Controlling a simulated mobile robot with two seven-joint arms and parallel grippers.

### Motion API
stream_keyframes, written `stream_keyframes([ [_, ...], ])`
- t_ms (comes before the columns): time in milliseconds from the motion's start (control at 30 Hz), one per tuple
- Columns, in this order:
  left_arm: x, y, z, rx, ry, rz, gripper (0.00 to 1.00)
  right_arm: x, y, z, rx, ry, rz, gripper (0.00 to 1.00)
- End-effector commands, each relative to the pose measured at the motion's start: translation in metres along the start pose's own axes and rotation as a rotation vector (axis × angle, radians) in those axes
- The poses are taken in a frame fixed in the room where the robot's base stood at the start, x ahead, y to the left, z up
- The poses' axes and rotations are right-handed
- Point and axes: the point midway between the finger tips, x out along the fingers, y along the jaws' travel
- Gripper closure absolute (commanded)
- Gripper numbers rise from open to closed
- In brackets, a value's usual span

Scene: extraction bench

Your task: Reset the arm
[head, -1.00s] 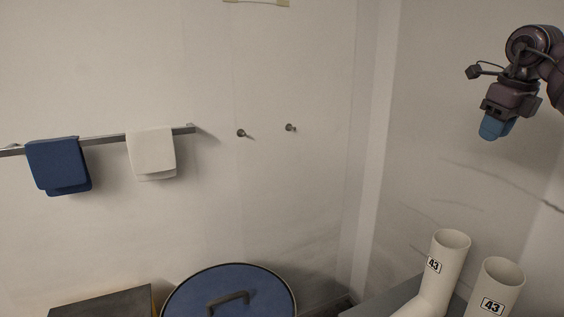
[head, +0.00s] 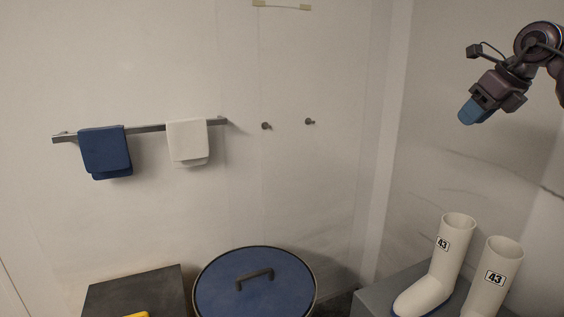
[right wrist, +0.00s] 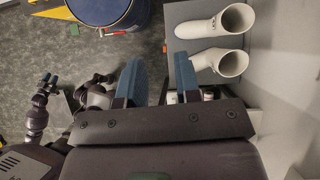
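My right gripper (head: 473,112) is raised at the upper right of the head view, in the air in front of the wall. Its blue fingers point down and to the left. In the right wrist view the two blue fingers of the right gripper (right wrist: 160,82) stand apart with nothing between them. My left gripper is outside the head view. A dark arm with small blue tips, which looks like my left one, shows small at the left of the right wrist view; its finger gap is too small to make out.
White boots (head: 446,262) marked 43 stand on a grey bench (head: 372,300) below the right gripper. A blue round lid (head: 228,290) with a handle and a dark box (head: 135,290) are lower left. Blue (head: 105,150) and white (head: 187,140) towels hang on a wall rail.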

Motion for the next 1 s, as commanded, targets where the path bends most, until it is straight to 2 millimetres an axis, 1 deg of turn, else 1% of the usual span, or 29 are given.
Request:
stream_keyframes([
  [33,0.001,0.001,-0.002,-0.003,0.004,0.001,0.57,-0.004,0.011,0.012,-0.006,-0.070,0.037,0.69],
  [67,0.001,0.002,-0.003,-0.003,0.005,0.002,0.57,-0.006,0.018,0.021,-0.008,-0.117,0.065,0.69],
  [167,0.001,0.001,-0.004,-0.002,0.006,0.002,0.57,-0.012,0.055,0.052,-0.014,-0.284,0.192,0.69],
  [200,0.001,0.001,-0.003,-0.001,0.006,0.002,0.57,-0.013,0.071,0.063,-0.010,-0.348,0.252,0.69],
  [233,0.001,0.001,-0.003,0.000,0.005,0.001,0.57,-0.013,0.083,0.070,-0.002,-0.394,0.300,0.69],
  [333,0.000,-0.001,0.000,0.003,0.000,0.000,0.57,-0.006,0.122,0.087,0.050,-0.524,0.472,0.69],
  [400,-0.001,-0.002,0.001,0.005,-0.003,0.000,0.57,0.002,0.145,0.094,0.114,-0.602,0.597,0.69],
  [467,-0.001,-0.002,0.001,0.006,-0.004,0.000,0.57,0.011,0.163,0.096,0.189,-0.657,0.705,0.69],
  [500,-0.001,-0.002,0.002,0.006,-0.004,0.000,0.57,0.018,0.173,0.096,0.248,-0.691,0.777,0.69],
  [567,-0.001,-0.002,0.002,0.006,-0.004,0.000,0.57,0.030,0.185,0.092,0.357,-0.731,0.881,0.69],
  [600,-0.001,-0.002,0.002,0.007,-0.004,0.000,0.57,0.039,0.191,0.089,0.440,-0.755,0.947,0.69],
  [700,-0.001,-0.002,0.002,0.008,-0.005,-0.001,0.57,0.065,0.198,0.075,0.660,-0.793,1.079,0.69],
  [767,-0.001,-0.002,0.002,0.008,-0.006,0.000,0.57,0.082,0.199,0.064,0.798,-0.804,1.140,0.69],
  [867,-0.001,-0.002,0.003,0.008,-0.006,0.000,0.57,0.112,0.197,0.041,1.032,-0.807,1.214,0.69],
  [967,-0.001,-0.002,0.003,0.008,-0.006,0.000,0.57,0.143,0.194,0.013,1.266,-0.796,1.257,0.69],
  [1000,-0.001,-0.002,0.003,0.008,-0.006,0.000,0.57,0.156,0.193,0.000,1.359,-0.787,1.267,0.69],
])
